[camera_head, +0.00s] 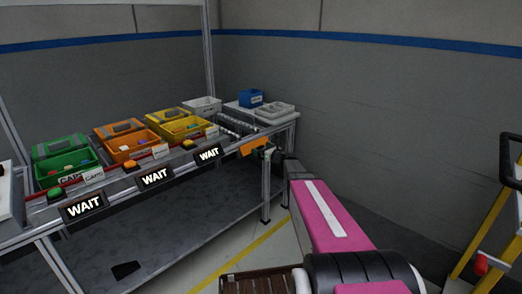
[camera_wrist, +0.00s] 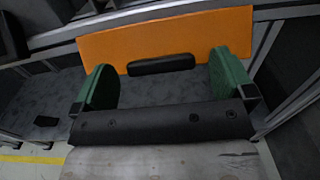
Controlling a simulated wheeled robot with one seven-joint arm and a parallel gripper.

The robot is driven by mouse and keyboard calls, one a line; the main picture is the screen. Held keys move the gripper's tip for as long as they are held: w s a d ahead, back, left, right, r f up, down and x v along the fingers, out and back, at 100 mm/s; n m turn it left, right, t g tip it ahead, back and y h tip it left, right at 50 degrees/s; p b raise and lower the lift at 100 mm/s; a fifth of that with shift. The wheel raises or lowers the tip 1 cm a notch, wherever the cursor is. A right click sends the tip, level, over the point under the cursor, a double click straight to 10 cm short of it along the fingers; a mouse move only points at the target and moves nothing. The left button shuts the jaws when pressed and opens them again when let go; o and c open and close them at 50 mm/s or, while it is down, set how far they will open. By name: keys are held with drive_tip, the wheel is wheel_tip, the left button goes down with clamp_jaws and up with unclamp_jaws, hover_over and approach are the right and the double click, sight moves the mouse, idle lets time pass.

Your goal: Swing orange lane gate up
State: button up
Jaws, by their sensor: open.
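The orange gate (camera_head: 253,147) is a flat panel at the front edge of the bench, right of the rightmost WAIT sign. In the wrist view the orange panel (camera_wrist: 205,32) spans the top, with a short black handle bar (camera_wrist: 162,65) along its lower part. My gripper (camera_wrist: 164,70) is open, with one green finger on each side of the handle. Whether the fingers touch the panel is not clear. In the head view my gripper (camera_head: 268,153) is small and close to the gate's right end, partly hidden by my arm.
Green (camera_head: 63,173), orange (camera_head: 130,153) and yellow (camera_head: 178,130) bins stand on the bench behind several buttons and WAIT signs (camera_head: 155,178). A roller strip (camera_head: 235,125), grey tray (camera_head: 275,113) and blue bin (camera_head: 251,97) lie right. A yellow ladder-like frame (camera_head: 485,235) stands far right.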

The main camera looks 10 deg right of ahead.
drive_tip(key=shift+w+a, duration=0.25)
drive_tip(key=shift+w, duration=0.1)
drive_tip(key=c, duration=1.3)
drive_tip(key=shift+r, duration=0.1)
